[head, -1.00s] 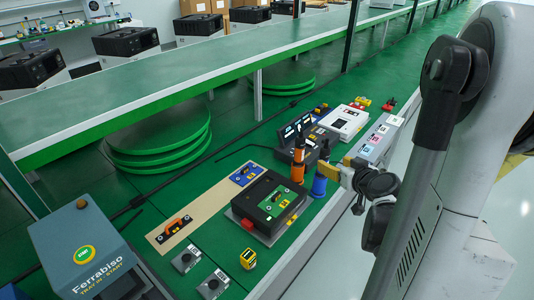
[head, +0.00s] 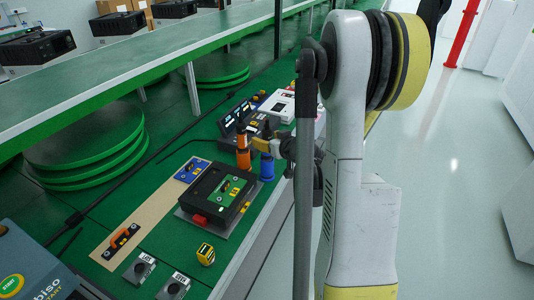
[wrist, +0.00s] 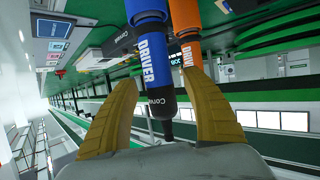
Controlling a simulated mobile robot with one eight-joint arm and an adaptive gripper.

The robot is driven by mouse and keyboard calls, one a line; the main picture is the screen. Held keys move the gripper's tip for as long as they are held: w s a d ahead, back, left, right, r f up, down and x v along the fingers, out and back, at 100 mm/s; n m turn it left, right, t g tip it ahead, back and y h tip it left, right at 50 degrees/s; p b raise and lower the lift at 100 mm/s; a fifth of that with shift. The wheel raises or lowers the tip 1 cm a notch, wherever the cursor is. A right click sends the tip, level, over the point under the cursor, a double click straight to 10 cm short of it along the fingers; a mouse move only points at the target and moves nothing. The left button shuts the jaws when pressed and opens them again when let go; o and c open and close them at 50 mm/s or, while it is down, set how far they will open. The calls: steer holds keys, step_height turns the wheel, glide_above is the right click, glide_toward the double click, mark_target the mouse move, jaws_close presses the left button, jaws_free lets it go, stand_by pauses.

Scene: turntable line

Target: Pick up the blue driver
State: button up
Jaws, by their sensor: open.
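The blue driver (head: 267,168) stands upright at the bench edge in the head view, right of the orange driver (head: 243,160). In the wrist view the blue driver (wrist: 153,50), lettered "DRIVER", lies between my yellow fingers, its black end reaching down toward the palm. My gripper (wrist: 160,88) is open around it, with gaps visible on both sides. The orange driver (wrist: 191,52) shows close behind the right finger. In the head view my gripper (head: 268,144) is at the blue driver's top, partly hidden by my arm.
A black case (head: 205,191) with a green panel sits on the green bench left of the drivers. A yellow tape measure (head: 206,254) lies nearer. A white box (head: 288,104) stands beyond. The floor at right is clear.

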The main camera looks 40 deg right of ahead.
mark_target(267, 120)
jaws_close()
stand_by(0.3)
step_height(267, 120, up, 10)
steer(key=p, duration=0.5)
steer(key=shift+r, duration=0.1)
steer(key=c, duration=0.7)
jaws_free()
steer(key=shift+c, duration=0.2)
jaws_close()
steer(key=shift+a, duration=0.1)
